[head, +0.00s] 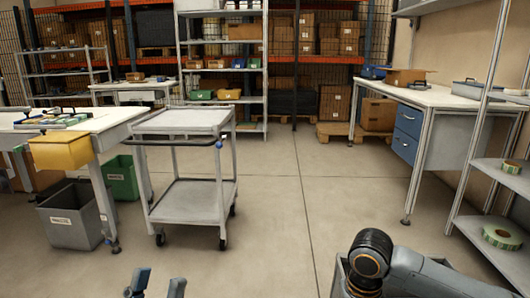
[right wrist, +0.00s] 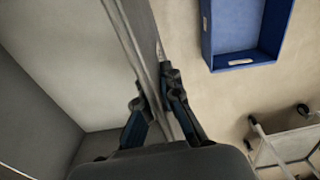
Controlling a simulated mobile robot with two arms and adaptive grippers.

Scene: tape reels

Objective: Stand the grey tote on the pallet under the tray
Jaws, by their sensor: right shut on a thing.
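In the right wrist view my right gripper (right wrist: 156,90) is shut on the upright rim of a grey tote (right wrist: 60,65), with one finger on each side of the wall. The tote's inside fills the left of that view and looks empty where it shows. In the head view a grey edge of the tote (head: 338,278) shows beside my right arm at the bottom; the rest is hidden. My left gripper (head: 157,287) is open and empty at the bottom edge. A wooden pallet (head: 333,138) with cartons stands at the back. I cannot tell which tray is meant.
A blue tray (right wrist: 206,45) shows in the right wrist view. A grey cart (head: 190,200) and a grey bin (head: 68,222) stand left. A workbench (head: 440,97) and a shelf rack (head: 490,165) with reels line the right. The middle floor (head: 290,205) is clear.

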